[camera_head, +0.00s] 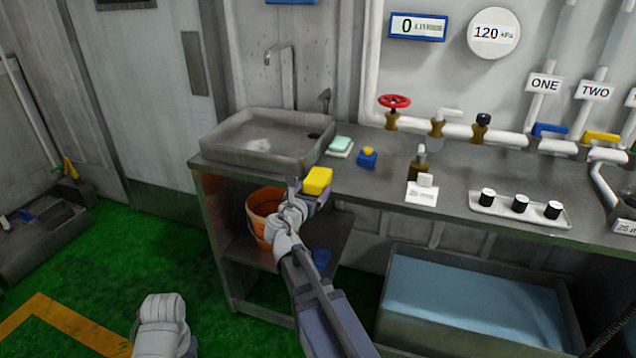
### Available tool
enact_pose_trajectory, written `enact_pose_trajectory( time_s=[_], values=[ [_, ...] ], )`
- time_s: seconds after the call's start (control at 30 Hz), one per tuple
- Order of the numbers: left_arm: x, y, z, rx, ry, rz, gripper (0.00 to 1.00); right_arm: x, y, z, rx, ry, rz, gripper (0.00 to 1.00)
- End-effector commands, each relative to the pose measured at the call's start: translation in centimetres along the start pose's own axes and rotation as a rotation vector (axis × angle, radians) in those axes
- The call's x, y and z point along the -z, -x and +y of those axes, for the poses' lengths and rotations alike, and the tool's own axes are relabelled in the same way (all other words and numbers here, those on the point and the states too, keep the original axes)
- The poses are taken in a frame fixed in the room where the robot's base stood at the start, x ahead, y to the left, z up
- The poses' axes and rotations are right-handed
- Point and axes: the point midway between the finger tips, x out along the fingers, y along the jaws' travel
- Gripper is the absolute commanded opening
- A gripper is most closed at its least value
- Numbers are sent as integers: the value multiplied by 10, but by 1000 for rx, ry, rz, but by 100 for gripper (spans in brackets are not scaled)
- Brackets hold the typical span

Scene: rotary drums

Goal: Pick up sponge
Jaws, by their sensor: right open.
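A yellow sponge (317,181) is at the front edge of the counter, just right of the sink. My right gripper (308,190) reaches up from below and is at the sponge, with one finger to its left and the other at its lower right. The jaws are open. The gripper hides the sponge's lower side, so I cannot tell whether it touches the sponge or what the sponge rests on. A pale part of my left arm shows at the bottom left, but its fingers are not visible.
An orange bucket (262,205) stands below. Pipes line the wall.

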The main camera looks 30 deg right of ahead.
Motion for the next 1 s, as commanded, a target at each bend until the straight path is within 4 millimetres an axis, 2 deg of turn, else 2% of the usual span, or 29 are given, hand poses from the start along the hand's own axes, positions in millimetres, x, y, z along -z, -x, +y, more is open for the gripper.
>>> enact_pose_trajectory(
  time_s=[0.17, 0.53, 0.77, 1.0],
  values=[
    [0, -1, 0, 0, 0, 0, 50, 1, -4, 0, 0, -1, 0, 91],
    [1, -10, 1, 0, 0, 0, 50, 2, -51, 3, 1, -2, 1, 91],
    [0, -9, 1, 0, 0, 0, 50, 2, -52, 2, 0, -2, 1, 91],
    [0, -9, 1, 0, 0, 0, 50, 2, -52, 2, 0, -1, 1, 65]
  ],
)
